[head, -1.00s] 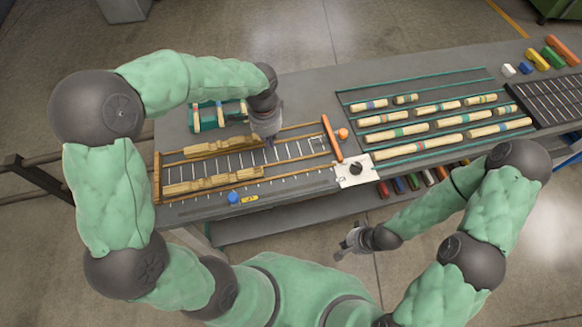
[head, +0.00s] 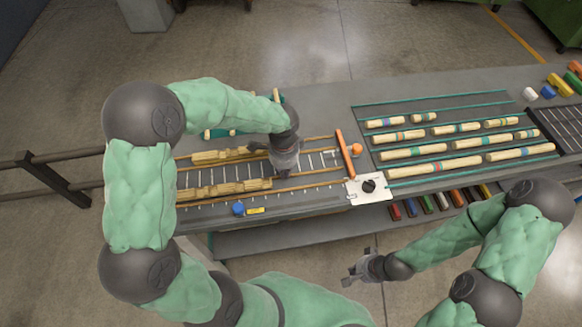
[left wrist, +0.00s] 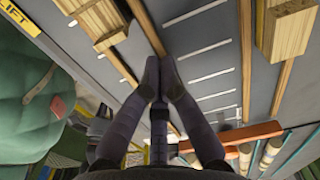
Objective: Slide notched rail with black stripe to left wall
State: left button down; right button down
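Two pale notched rails lie along the slatted rack (head: 318,160), a back rail (head: 218,154) and a front rail (head: 228,187). I cannot make out a black stripe on either. Their ends show in the left wrist view, the front rail (left wrist: 97,22) at upper left and the back rail (left wrist: 287,32) at upper right. My left gripper (left wrist: 160,66) points down between them, just right of the rail ends, its fingertips together with nothing visible between them. My left arm hides most of the rack's left wall. My right gripper (head: 352,274) is off the table's front; its fingers are too small to judge.
An orange bar (head: 348,153) closes the rack's right end, beside an orange knob (head: 357,149) and a white plate (head: 367,189). Striped wooden pieces (head: 413,151) lie in rows at right.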

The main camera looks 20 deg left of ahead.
pick_arm(q)
jog(key=shift+s+a, duration=0.65)
jog(key=shift+a, duration=0.15)
jog(key=shift+s+a+r, duration=0.1)
jog(key=shift+s+a, duration=0.2)
jog(key=shift+a, duration=0.2)
jog(key=shift+s+a+p, duration=0.3)
jog(key=shift+a+p, duration=0.05)
jog(key=shift+w+d, duration=0.1)
